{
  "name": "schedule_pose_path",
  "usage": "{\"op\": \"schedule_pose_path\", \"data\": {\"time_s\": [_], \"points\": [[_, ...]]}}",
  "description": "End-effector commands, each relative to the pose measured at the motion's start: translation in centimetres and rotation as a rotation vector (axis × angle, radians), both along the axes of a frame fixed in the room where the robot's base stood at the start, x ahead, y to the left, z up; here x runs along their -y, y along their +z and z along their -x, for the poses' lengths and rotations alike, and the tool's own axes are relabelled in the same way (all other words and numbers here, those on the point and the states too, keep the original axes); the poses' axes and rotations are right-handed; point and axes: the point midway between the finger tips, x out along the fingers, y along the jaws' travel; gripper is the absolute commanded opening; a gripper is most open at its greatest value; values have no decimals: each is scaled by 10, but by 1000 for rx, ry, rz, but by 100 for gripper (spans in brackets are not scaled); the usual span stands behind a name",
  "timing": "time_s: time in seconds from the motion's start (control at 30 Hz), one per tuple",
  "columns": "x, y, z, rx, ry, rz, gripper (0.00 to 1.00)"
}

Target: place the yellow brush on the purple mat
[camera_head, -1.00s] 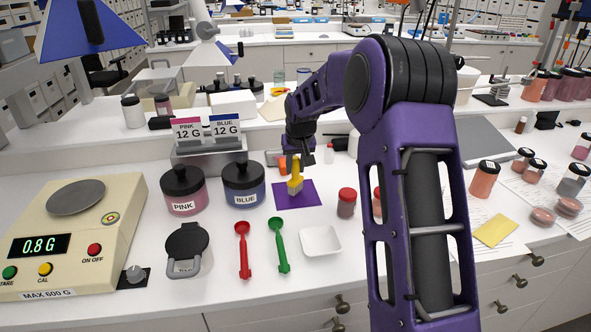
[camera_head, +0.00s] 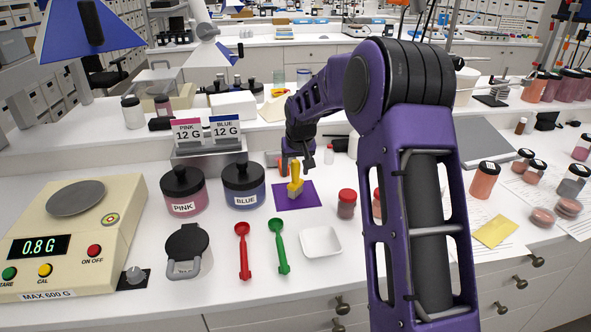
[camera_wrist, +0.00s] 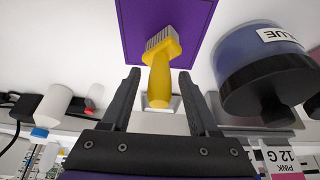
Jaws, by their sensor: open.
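The yellow brush (camera_head: 295,182) stands upright on the purple mat (camera_head: 311,198), bristles down and handle up, near the mat's left side. In the wrist view the brush (camera_wrist: 160,75) has its grey bristles against the mat (camera_wrist: 133,22) and its handle pointing toward my gripper. My gripper (camera_head: 296,163) is open, just behind and above the brush. In the wrist view the two fingers of my gripper (camera_wrist: 159,82) are spread to either side of the handle's line, with clear gaps and no visible contact.
The blue jar (camera_head: 244,187) stands close left of the mat and shows large beside my gripper in the wrist view (camera_wrist: 262,65). A red-capped jar (camera_head: 347,204) stands to the right. A white dish (camera_head: 320,241) and green scoop (camera_head: 279,245) lie in front.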

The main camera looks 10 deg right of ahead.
Motion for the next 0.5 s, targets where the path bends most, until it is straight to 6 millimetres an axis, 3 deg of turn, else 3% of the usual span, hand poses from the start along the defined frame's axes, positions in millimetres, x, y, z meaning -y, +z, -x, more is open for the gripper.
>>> {"op": "schedule_pose_path", "data": {"time_s": [0.5], "points": [[0, 92, 37, 4, -1, 0, 61]]}}
